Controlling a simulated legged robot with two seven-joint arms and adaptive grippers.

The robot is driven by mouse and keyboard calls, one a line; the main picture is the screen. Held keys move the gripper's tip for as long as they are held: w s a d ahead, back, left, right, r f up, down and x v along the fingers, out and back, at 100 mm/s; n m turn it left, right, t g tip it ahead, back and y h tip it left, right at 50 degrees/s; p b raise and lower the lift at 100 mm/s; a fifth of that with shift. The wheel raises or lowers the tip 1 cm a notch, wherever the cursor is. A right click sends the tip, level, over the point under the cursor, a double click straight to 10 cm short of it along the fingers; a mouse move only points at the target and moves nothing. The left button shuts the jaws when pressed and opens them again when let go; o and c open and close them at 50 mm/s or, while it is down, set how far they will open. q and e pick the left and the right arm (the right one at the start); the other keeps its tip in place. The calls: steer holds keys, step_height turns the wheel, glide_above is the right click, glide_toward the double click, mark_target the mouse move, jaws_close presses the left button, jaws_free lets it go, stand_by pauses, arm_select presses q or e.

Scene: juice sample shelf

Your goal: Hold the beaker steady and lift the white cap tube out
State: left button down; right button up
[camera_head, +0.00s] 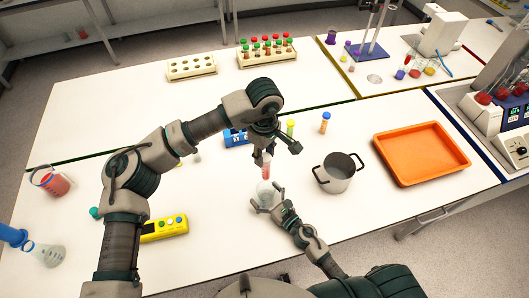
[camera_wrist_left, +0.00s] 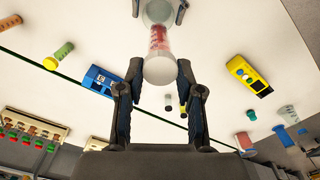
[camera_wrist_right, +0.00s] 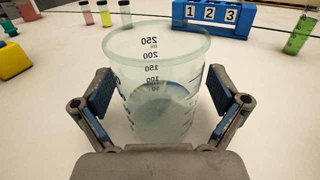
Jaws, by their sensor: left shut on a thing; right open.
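The white cap tube with red contents (camera_head: 266,171) hangs cap up in my left gripper (camera_head: 264,158), which is shut on it near the cap. In the left wrist view its round white cap (camera_wrist_left: 159,70) lies between the fingers (camera_wrist_left: 160,80). The clear graduated beaker (camera_wrist_right: 160,95) stands upright on the table below the tube; it also shows in the head view (camera_head: 265,190). No tube shows inside it in the right wrist view. My right gripper (camera_head: 270,200) is open, with one finger on each side of the beaker; contact is unclear.
A steel pot (camera_head: 336,176) and an orange tray (camera_head: 420,152) are to the right. A blue numbered block (camera_wrist_right: 212,14) and small capped tubes (camera_head: 325,122) stand behind the beaker. A yellow device (camera_head: 164,228) lies left. Tube racks (camera_head: 265,52) are at the back.

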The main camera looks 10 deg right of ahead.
steer(key=v, duration=1.1)
steer(key=shift+s+d+f, duration=0.1)
steer(key=shift+s+f, duration=0.1)
steer(key=shift+s, duration=0.05)
steer(key=shift+s+d, duration=0.1)
steer(key=shift+s+f, duration=0.1)
steer(key=shift+s, duration=0.05)
